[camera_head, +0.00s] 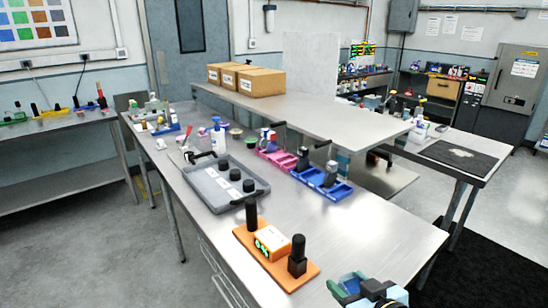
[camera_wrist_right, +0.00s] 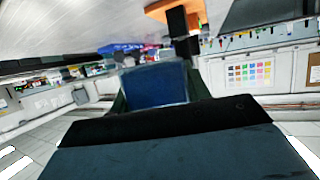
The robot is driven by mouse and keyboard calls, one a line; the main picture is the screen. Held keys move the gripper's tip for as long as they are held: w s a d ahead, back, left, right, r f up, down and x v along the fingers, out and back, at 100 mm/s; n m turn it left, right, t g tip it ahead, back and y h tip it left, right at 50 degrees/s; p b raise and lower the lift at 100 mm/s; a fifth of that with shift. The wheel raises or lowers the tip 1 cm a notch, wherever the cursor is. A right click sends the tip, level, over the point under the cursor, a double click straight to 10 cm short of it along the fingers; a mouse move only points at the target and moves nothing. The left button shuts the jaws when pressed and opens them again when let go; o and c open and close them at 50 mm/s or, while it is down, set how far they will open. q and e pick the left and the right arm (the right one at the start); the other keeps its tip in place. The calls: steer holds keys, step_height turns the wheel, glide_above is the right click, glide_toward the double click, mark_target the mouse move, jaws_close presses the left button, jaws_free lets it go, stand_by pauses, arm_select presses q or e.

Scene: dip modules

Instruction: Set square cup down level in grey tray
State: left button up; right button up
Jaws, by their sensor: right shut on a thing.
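The grey tray (camera_head: 205,186) lies on the bench left of centre in the head view. Several dark round pieces stand inside it, and its left part is bare. My right gripper (camera_head: 358,285) is at the bottom right of the head view, far from the tray and near the bench's front edge. In the right wrist view it is shut on a blue, square-faced thing (camera_wrist_right: 155,85), which looks like the square cup. The cup's opening and exact tilt cannot be told. My left gripper is not in view.
An orange board (camera_head: 242,237) with two black posts and a box with a green display lies between my right gripper and the tray. Pink (camera_head: 277,158) and blue (camera_head: 338,191) holders stand right of the tray. The bench right of the orange board is clear.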

mark_target(344, 281)
arm_select(q)
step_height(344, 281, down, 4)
steer(key=b, duration=0.3)
arm_select(e)
steer(key=s+d+r+m+h, duration=0.2)
steer(key=d+m+h, duration=0.2)
steer(key=d+h, duration=0.15)
steer(key=w+a+n+y+p, duration=0.1)
steer(key=a+y+p, duration=0.1)
steer(key=a+f+n+y+p, duration=0.1)
steer(key=a+n+y+p, duration=0.1)
steer(key=w+a+n+y+p, duration=0.1)
steer(key=a+n+y+p, duration=0.1)
steer(key=shift+w+a+f+g, duration=0.25)
steer(key=shift+w+g, duration=0.05)
steer(key=y+p, duration=0.1)
steer(key=w+a+n+g+y+p, duration=0.1)
steer(key=p, duration=0.1)
steer(key=n+y+p, duration=0.1)
steer(key=p, duration=0.1)
steer(key=shift+w+a+f, duration=0.15)
steer(key=shift+w+a, duration=0.15)
steer(key=shift+a, duration=0.05)
steer(key=shift+w+d+f+n+g+p, duration=0.2)
steer(key=shift+w+n+g+p, duration=0.1)
steer(key=shift+p, duration=0.4)
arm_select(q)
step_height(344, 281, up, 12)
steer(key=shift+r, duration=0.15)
